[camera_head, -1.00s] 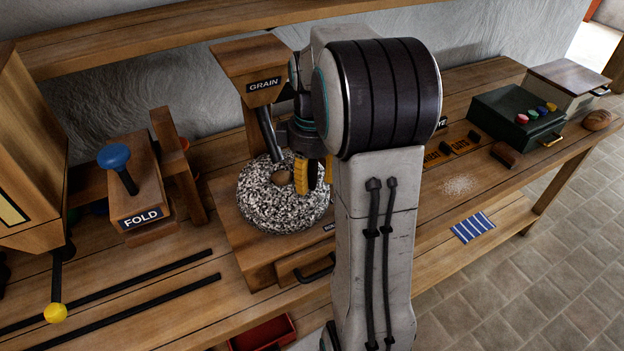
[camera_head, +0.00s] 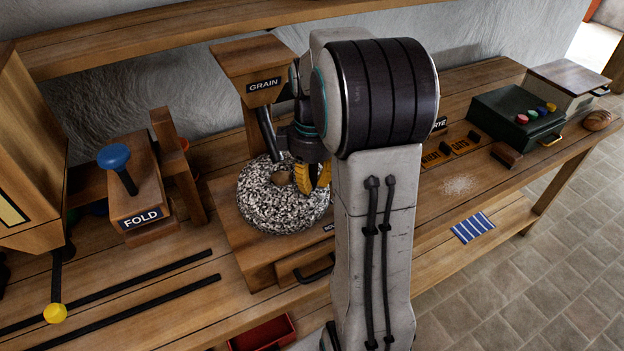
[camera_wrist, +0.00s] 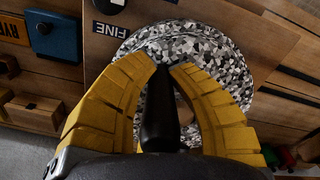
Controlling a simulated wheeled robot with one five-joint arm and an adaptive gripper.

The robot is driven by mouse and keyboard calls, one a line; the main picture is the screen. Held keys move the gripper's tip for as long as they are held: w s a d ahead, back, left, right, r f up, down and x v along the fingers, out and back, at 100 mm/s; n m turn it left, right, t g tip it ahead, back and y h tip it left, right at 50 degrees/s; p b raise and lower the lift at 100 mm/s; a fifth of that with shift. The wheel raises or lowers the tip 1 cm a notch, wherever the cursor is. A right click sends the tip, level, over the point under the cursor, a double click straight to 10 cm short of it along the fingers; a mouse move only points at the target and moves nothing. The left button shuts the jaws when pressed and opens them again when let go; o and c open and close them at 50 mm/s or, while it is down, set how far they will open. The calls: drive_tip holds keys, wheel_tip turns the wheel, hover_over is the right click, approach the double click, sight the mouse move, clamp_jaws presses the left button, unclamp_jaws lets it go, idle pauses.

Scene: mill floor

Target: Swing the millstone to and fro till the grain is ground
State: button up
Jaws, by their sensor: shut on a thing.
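The round, speckled black-and-white millstone (camera_head: 268,212) lies flat on a wooden block on the bench, with a hole in its middle; it also shows in the wrist view (camera_wrist: 228,72). My gripper (camera_head: 312,180) is at the stone's right side. In the wrist view its yellow fingers (camera_wrist: 165,68) are closed around an upright black handle (camera_wrist: 160,115) over the stone. The handle is hidden by the fingers in the head view. A wooden hopper labelled GRAIN (camera_head: 262,70) stands above the stone, its dark spout reaching down toward the hole. I cannot see how ground the grain is.
A FOLD press with a blue knob (camera_head: 112,156) stands left. A drawer (camera_head: 305,268) is under the stone. A green box with coloured knobs (camera_head: 515,120), a loaf (camera_head: 597,120) and a striped cloth (camera_head: 473,227) are right. My arm hides the bench's middle.

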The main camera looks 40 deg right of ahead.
sight(274, 203)
drive_tip(key=shift+a, duration=0.1)
clamp_jaws()
drive_tip(key=a+m, duration=0.2)
drive_tip(key=m, duration=0.1)
drive_tip(key=shift+s+f+b, duration=0.1)
drive_tip(key=shift+s+b, duration=0.25)
drive_tip(key=shift+s, duration=0.05)
drive_tip(key=a+m, duration=0.1)
drive_tip(key=m, duration=0.1)
drive_tip(key=a+m, duration=0.1)
drive_tip(key=m, duration=0.1)
drive_tip(key=shift+a, duration=0.2)
drive_tip(key=a+m, duration=0.1)
drive_tip(key=m, duration=0.1)
drive_tip(key=a+m, duration=0.1)
drive_tip(key=m, duration=0.1)
drive_tip(key=shift+w+a, duration=0.3)
drive_tip(key=shift+w, duration=0.1)
drive_tip(key=shift+w+a+m, duration=0.3)
drive_tip(key=shift+a+m, duration=0.1)
drive_tip(key=shift+m, duration=0.5)
drive_tip(key=shift+w+a+m, duration=0.3)
drive_tip(key=shift+a+m, duration=0.1)
drive_tip(key=shift+m, duration=0.5)
drive_tip(key=o, duration=0.8)
unclamp_jaws()
drive_tip(key=shift+w, duration=0.1)
drive_tip(key=shift+o, duration=0.2)
